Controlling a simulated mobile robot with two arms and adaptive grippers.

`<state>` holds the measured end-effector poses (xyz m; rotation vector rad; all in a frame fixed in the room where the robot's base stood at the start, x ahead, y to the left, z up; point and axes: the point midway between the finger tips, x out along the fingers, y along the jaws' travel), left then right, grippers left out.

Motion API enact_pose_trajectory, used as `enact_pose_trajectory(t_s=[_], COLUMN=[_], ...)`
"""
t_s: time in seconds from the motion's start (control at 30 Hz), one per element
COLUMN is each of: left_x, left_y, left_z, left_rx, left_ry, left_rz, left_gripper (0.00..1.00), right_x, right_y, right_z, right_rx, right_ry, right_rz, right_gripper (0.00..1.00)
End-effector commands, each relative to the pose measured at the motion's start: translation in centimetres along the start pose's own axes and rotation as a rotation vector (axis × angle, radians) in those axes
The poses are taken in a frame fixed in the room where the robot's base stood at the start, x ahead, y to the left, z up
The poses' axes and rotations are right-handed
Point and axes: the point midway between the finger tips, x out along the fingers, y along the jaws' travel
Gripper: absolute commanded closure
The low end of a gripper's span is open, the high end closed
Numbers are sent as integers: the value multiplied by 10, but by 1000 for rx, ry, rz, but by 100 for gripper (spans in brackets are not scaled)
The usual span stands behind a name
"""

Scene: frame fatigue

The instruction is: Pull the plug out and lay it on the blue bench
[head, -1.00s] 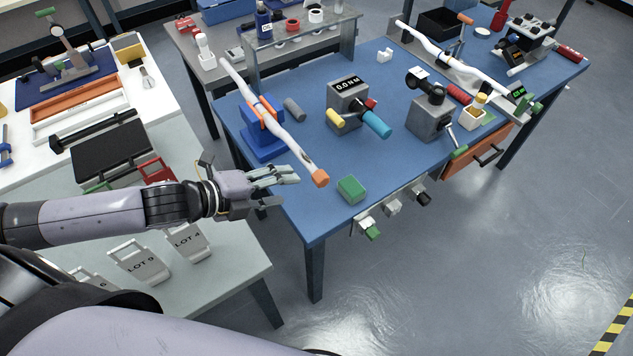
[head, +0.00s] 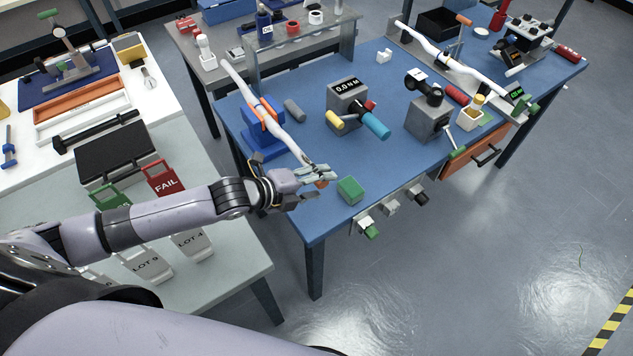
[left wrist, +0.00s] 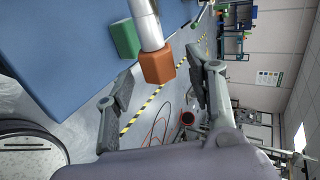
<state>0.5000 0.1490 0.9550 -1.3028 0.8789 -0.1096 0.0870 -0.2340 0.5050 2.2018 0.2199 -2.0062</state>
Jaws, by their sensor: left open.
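The orange plug (left wrist: 157,64) sits on the near end of a white tube (left wrist: 146,22). In the head view the tube (head: 285,136) slants over the blue bench (head: 300,214), held in a blue clamp block (head: 262,140). My left gripper (head: 320,178) is at the plug end in the head view and partly hides the plug. In the left wrist view my left gripper (left wrist: 158,82) is open, one finger on each side of the plug, with visible gaps. The plug is still on the tube. My right gripper is out of view.
A green block (head: 350,190) lies close to the right of my gripper. A grey meter box (head: 346,104) with a blue knob stands behind it. A pale table (head: 225,262) with lot tags is below my left arm. The bench's front left corner is bare.

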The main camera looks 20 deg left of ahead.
Motion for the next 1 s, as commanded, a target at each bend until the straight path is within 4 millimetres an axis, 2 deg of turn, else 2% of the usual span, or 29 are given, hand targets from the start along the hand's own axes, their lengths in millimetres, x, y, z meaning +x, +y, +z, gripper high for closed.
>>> enact_pose_trajectory(t_s=[0.07, 0.83, 0.87, 1.0], left_x=[0, 0, 0, 0], left_y=[0, 0, 0, 0], left_z=[0, 0, 0, 0], left_rx=[0, 0, 0, 0], left_ry=[0, 0, 0, 0], left_rz=[0, 0, 0, 0], left_gripper=[50, 100, 76, 86], right_x=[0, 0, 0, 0], right_y=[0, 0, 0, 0], right_z=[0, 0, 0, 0], right_rx=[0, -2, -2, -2], right_ry=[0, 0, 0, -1], right_rz=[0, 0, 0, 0], right_gripper=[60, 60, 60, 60])
